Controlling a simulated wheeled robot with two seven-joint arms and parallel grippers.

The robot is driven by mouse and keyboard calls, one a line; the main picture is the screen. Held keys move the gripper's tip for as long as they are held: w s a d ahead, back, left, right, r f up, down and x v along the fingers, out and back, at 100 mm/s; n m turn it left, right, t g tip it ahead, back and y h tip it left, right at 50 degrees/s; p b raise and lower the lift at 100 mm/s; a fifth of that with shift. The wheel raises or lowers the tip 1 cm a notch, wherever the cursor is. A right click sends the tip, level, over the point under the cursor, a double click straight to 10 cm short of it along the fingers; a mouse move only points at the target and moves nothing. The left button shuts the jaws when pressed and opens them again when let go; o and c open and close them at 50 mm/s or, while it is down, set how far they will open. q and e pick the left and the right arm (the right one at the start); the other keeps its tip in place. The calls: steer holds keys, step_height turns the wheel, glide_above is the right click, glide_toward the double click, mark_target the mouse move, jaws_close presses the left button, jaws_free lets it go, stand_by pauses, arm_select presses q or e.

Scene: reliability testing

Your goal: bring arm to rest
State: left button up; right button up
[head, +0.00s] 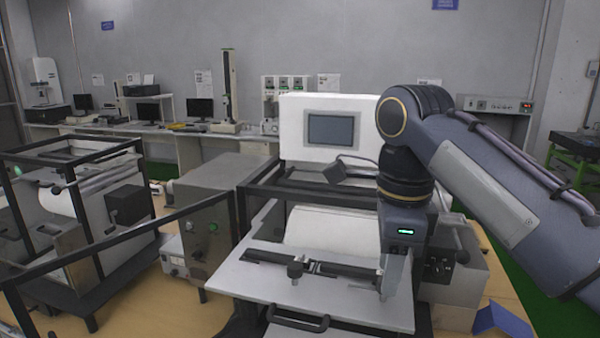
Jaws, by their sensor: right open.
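My right arm comes in from the right and bends down at its elbow over a test machine (245,277). My right gripper (386,292) points down at the right part of the machine's white front plate. It is open, and I see nothing between its fingers. Whether the fingertips touch the plate, I cannot tell. The wrist hides part of the machine's right side. My left gripper is not in view.
The machine has a screen (331,129), a black clamp bar (320,268) and a front handle (298,319). Another black-framed machine (105,205) stands at the left. A blue object (502,320) lies at the lower right. A bench with monitors (199,108) lines the back wall.

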steer(key=s+d+f+n+t+y+b, duration=0.2)
steer(key=s+d+f+n, duration=0.3)
steer(key=d+f+n, duration=0.4)
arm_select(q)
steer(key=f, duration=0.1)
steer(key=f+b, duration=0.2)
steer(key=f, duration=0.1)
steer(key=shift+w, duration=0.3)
arm_select(e)
steer(key=s+f+n+t, duration=0.1)
steer(key=s+f+n, duration=0.3)
steer(key=f, duration=0.5)
steer(key=s+f+n+t+y, duration=0.1)
steer(key=s+f+n+t, duration=0.1)
steer(key=s+f+n, duration=0.3)
step_height(320, 180, down, 5)
steer(key=shift+s+a+r+n, duration=0.2)
steer(key=shift+s+a+n, duration=0.15)
steer(key=shift+s, duration=0.3)
steer(key=shift+o, duration=0.5)
